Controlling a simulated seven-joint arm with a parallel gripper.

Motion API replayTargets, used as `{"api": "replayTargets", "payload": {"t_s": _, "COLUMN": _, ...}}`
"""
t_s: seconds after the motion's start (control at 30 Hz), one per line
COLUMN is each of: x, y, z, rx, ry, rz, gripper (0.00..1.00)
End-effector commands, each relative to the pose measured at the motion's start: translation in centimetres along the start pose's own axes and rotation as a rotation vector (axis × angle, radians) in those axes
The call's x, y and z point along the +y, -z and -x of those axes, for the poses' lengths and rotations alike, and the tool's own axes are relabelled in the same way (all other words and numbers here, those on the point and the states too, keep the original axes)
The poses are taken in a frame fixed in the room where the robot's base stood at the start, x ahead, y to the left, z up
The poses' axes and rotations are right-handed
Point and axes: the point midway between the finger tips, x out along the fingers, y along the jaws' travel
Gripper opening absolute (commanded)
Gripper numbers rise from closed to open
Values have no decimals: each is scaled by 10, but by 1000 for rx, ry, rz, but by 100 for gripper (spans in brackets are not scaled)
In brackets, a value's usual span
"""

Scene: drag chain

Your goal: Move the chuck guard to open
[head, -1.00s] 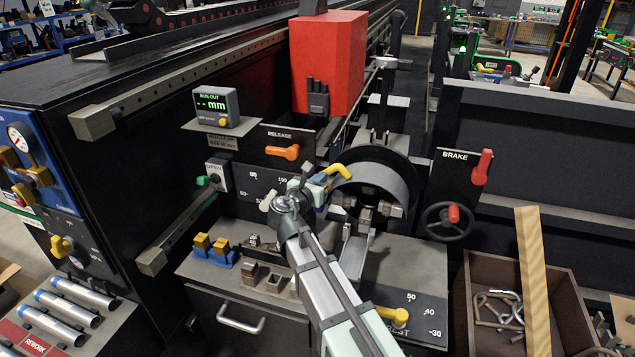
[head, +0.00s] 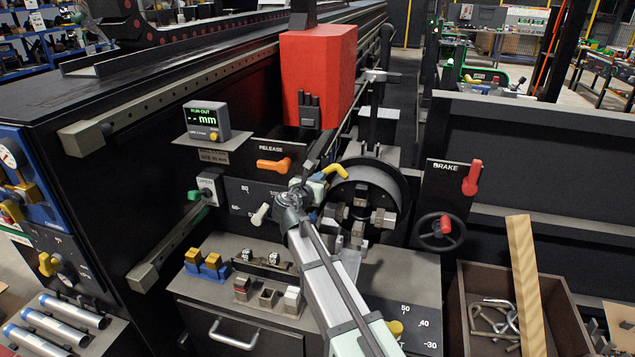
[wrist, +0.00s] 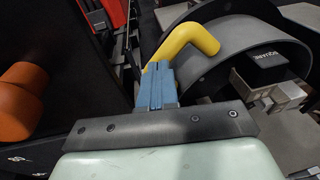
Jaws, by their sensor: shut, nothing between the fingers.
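The chuck guard is a grey curved hood around the chuck, seen in the wrist view (wrist: 225,62) with its yellow handle (wrist: 190,45). In the head view the handle (head: 337,170) sticks up at the chuck's upper left. The chuck (head: 361,200) shows its steel jaws inside the dark round rim. My gripper (wrist: 158,68) has its blue fingers shut with nothing between them. The fingertips overlap the handle's lower left end in the wrist view; I cannot tell whether they touch it. In the head view my gripper (head: 319,186) is just left of the handle, partly hidden by my arm.
An orange release lever (head: 274,164) is left of my gripper. A red block (head: 318,75) hangs behind it. A brake panel with a red lever (head: 472,178) and handwheel (head: 441,232) stands right of the chuck. A bin (head: 560,320) with a wooden board is at lower right.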

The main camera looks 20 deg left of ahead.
Motion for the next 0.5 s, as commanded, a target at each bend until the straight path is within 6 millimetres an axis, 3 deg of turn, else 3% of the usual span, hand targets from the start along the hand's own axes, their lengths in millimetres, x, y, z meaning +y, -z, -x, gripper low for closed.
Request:
{"api": "replayTargets", "payload": {"t_s": 0.27, "x": 0, "y": 0, "z": 13, "rx": 0, "ry": -1, "rz": 0, "gripper": 0}}
{"api": "replayTargets", "payload": {"t_s": 0.5, "x": -2, "y": 0, "z": 55, "rx": -1, "ry": -3, "rz": 0, "gripper": 0}}
